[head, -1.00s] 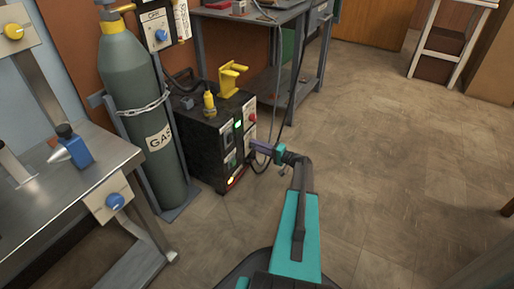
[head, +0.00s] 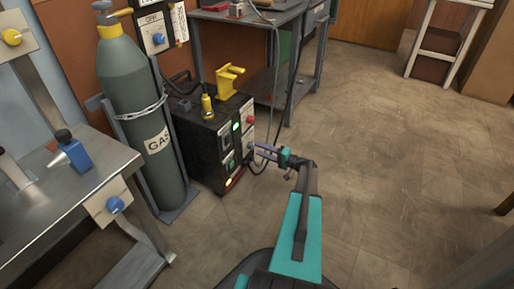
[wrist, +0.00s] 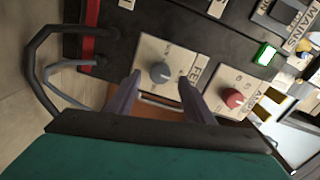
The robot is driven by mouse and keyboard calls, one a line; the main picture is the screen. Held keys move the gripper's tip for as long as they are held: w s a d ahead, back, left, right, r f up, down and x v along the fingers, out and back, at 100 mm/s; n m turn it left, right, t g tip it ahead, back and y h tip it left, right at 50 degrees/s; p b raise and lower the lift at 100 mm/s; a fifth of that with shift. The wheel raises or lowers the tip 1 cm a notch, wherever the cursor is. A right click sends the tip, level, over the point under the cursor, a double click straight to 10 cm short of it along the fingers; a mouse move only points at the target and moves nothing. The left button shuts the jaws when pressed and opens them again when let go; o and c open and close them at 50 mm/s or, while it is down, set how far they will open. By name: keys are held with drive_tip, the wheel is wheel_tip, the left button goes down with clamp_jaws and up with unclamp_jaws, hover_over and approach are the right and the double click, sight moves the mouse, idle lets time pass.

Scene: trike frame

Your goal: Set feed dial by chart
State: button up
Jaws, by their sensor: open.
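The black welder box (head: 203,150) stands on the floor. On its front, in the wrist view, a grey dial (wrist: 161,73) sits on a pale plate partly lettered "FE", the rest hidden by a finger. My gripper (wrist: 160,88) is open, its purple fingers on either side of the grey dial in the picture. I cannot tell whether they touch it. In the head view my gripper (head: 264,153) is in front of the box's right-hand face. A white card (head: 179,22) hangs on the wall post; its print is too small to read.
A red knob (wrist: 232,98) on the "AMPS" plate and a lit green switch (wrist: 265,54) by "MAINS" are close by. Cables (wrist: 45,62) loop at left. A gas cylinder (head: 146,110) and steel bench (head: 75,205) stand left.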

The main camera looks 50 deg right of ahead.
drive_tip(key=p+v, duration=0.3)
drive_tip(key=v, duration=0.7)
drive_tip(key=shift+s, duration=0.25)
drive_tip(key=shift+a, duration=0.1)
drive_tip(key=w+a+n+g+y+p, duration=0.25)
drive_tip(key=a+g+p, duration=0.3)
drive_tip(key=a, duration=1.05)
drive_tip(key=w+a+n+g+y+p, duration=0.1)
drive_tip(key=w+a+g+y+p, duration=0.4)
drive_tip(key=a, duration=1.1)
drive_tip(key=s+a+r+n+g+h+p, duration=0.1)
drive_tip(key=s+a+r+g+p, duration=0.2)
drive_tip(key=a, duration=0.5)
drive_tip(key=s+a+n+g+h+p, duration=0.2)
drive_tip(key=s+a+p, duration=0.3)
drive_tip(key=a, duration=0.3)
drive_tip(key=s+a+r+n+g+h+p, duration=0.3)
drive_tip(key=s+r+p, duration=0.4)
drive_tip(key=s, duration=0.3)
drive_tip(key=s+a+r+n+g+h+p, duration=0.3)
drive_tip(key=s+a+r+h+p, duration=0.3)
drive_tip(key=s, duration=0.5)
drive_tip(key=a+r+g+p, duration=0.1)
drive_tip(key=p, duration=0.1)
drive_tip(key=shift+a+p, duration=0.2)
drive_tip(key=shift+p, duration=0.15)
